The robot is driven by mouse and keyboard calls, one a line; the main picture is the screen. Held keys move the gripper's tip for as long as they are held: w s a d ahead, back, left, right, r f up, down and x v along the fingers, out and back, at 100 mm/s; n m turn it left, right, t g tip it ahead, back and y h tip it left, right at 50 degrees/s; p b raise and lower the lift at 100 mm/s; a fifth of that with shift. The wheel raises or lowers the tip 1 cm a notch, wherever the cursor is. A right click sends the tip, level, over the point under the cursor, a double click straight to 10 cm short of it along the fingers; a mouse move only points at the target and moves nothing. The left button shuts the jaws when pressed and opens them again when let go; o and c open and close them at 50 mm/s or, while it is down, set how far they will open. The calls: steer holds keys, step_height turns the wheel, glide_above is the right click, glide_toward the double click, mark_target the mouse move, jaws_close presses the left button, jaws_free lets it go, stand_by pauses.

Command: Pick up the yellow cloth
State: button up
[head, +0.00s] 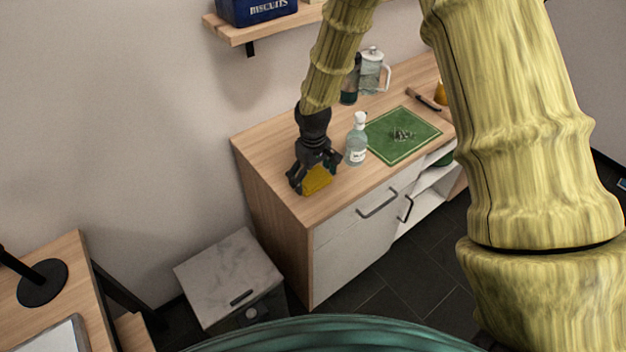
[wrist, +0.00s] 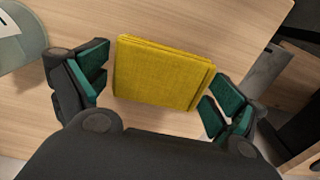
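The yellow cloth (wrist: 163,75) is a folded, roughly square pad lying on the wooden counter top. My gripper (wrist: 152,92) is open around it in the wrist view, with one green-padded finger to the left of the cloth and one to the right. There is a small gap on the left side, and the right finger is close to the cloth's lower right corner. In the head view my gripper (head: 312,180) is low over the near left part of the counter, and the cloth (head: 318,179) shows between its fingers, partly hidden.
A glass press (head: 373,72) stands behind. The counter's (head: 264,146) left end is bare. A shelf (head: 268,27) hangs above.

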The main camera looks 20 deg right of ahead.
mark_target(313, 177)
steer(key=c, duration=0.4)
steer(key=shift+r+b, duration=0.5)
steer(key=shift+r, duration=0.4)
steer(key=shift+r+b, duration=0.35)
steer(key=shift+r, duration=0.5)
steer(key=s+b, duration=0.1)
steer(key=s, duration=0.4)
steer(key=s+d+r+b, duration=0.1)
steer(key=s, duration=0.4)
steer(key=s+b, duration=0.1)
steer(key=s, duration=0.5)
steer(key=shift+d+r+b, duration=0.2)
steer(key=shift+r+b, duration=0.05)
steer(key=shift+b, duration=0.1)
